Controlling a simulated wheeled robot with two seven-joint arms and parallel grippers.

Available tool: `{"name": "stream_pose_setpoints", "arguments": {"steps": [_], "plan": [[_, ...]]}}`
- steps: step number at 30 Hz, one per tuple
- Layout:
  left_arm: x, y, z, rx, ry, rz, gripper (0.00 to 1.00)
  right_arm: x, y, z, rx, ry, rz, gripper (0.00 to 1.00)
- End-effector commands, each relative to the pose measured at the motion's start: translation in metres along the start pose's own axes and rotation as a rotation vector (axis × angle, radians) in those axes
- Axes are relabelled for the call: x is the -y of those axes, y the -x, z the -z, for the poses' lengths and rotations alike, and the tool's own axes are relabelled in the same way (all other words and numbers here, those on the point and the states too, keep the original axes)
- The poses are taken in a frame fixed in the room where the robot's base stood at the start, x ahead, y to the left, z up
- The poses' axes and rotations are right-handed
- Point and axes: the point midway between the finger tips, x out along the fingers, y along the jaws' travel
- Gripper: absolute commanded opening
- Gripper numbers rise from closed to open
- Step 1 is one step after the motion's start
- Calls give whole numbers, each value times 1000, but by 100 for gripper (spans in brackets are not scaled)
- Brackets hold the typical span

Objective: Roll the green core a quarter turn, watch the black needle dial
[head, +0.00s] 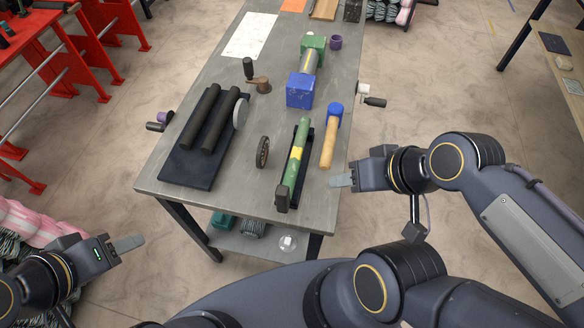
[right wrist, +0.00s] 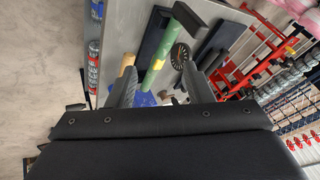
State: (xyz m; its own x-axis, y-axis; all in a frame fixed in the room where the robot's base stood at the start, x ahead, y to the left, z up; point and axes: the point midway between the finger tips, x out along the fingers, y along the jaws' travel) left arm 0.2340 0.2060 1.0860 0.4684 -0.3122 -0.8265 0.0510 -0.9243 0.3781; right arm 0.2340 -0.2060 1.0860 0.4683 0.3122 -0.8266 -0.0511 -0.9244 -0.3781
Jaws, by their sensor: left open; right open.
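The green core (head: 303,140), a green cylinder with a yellow band, lies lengthwise in a dark cradle (head: 283,198) near the table's front edge. It also shows between my fingers in the right wrist view (right wrist: 158,58), beyond them. My right gripper (head: 343,181) is open and empty at the table's right edge, apart from the core. My left gripper (head: 127,243) is open and empty off the table's front left, far from the core.
A wooden-handled blue mallet (head: 328,150) lies between the core and my right gripper. Two black rollers (head: 203,115) sit on a dark base at left. A blue and green blocked roller (head: 300,90) and a crank (head: 261,84) stand behind. Bare tabletop lies around the disc.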

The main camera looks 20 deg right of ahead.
Motion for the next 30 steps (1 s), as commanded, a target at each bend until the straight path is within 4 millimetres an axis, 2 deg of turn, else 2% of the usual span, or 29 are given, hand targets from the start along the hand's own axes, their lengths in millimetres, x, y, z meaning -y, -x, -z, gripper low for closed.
{"name": "stream_pose_setpoints", "arguments": {"steps": [5, 11, 18, 24, 30], "plan": [[0, 0, 0, 0, 0, 0, 47, 1, -1, 2, 20, -10, 1, 47], [-1, 3, 1, 0, 0, 0, 47, 14, -15, 18, 209, -124, -17, 47], [-3, 6, 3, 0, 0, 0, 47, 46, -63, 38, 523, -324, -163, 47], [-4, 8, 4, 0, 0, 0, 47, 69, -105, 36, 687, -439, -328, 47], [-4, 8, 4, 0, 0, 0, 47, 77, -122, 31, 735, -481, -403, 47]]}}
